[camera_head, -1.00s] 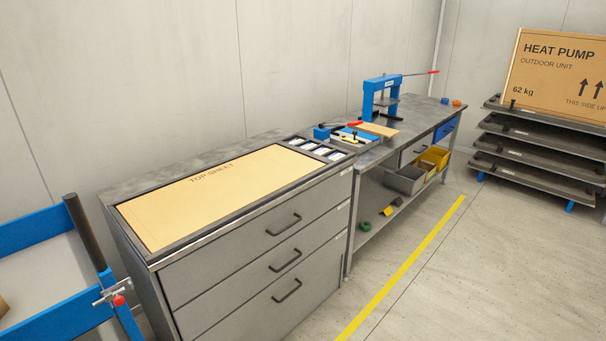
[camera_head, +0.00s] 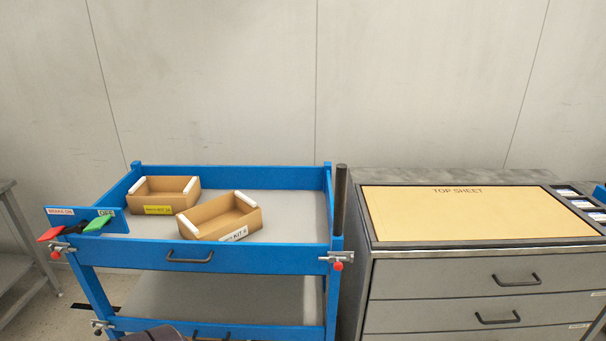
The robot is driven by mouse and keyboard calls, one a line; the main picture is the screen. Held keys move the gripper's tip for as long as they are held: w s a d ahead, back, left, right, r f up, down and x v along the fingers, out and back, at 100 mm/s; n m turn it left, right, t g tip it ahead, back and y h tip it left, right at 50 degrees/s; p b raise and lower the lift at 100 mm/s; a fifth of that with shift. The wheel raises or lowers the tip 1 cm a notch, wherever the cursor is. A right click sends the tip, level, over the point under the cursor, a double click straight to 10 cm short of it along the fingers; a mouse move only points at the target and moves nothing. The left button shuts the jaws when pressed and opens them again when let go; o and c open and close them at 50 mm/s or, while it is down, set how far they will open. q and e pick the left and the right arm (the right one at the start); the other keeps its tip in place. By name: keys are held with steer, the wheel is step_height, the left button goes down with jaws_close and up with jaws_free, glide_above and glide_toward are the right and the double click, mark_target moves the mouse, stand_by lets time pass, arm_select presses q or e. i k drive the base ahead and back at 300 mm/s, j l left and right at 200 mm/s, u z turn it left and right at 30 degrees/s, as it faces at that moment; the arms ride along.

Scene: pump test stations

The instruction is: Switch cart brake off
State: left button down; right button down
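The blue cart (camera_head: 248,256) stands left of centre, with two shelves and a front handle (camera_head: 190,257). At its left front corner is a blue brake plate (camera_head: 119,222) labelled BRAKE ON on the left and OFF on the right. In front of the plate is a dark brake rocker (camera_head: 75,227) with a red pad (camera_head: 51,234) on the BRAKE ON side and a green pad (camera_head: 97,224) on the OFF side. The red pad appears lower in the picture; I cannot tell which side is pressed. Neither of my grippers is in view.
Two open cardboard boxes (camera_head: 165,189) and (camera_head: 222,215) sit on the cart's top shelf. A grey drawer cabinet (camera_head: 480,271) with a TOP SHEET panel (camera_head: 450,217) stands close on the right. A grey table (camera_head: 8,208) is at the left edge, with some floor between it and the cart.

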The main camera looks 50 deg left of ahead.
mark_target(83, 225)
steer(key=u, duration=3)
